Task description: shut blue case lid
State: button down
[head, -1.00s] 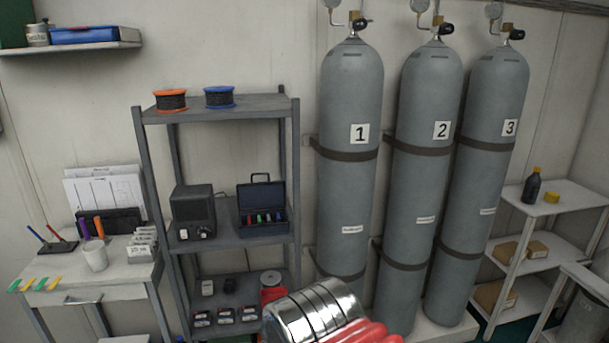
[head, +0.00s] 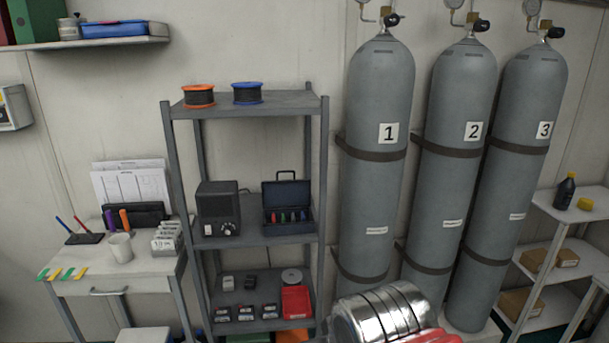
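The dark blue case (head: 288,228) stands on the middle shelf of the grey rack, at its right side. Its lid (head: 287,194) is up, leaning back, with a handle on its top edge. Several small coloured items, green, red and blue, show inside the case. A shiny ribbed metal part with red pieces shows at the bottom edge, right of the rack, and looks like part of my arm. My gripper's fingertips do not show.
A dark box with a knob (head: 218,212) stands left of the case. Cable spools (head: 247,93) sit on the top shelf. Grey cylinders (head: 380,170) stand close right of the rack. A desk (head: 110,275) is at the left.

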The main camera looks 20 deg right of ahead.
aim_at(280, 193)
jog(key=u, duration=0.05)
jog(key=i, duration=1)
jog(key=z, duration=0.05)
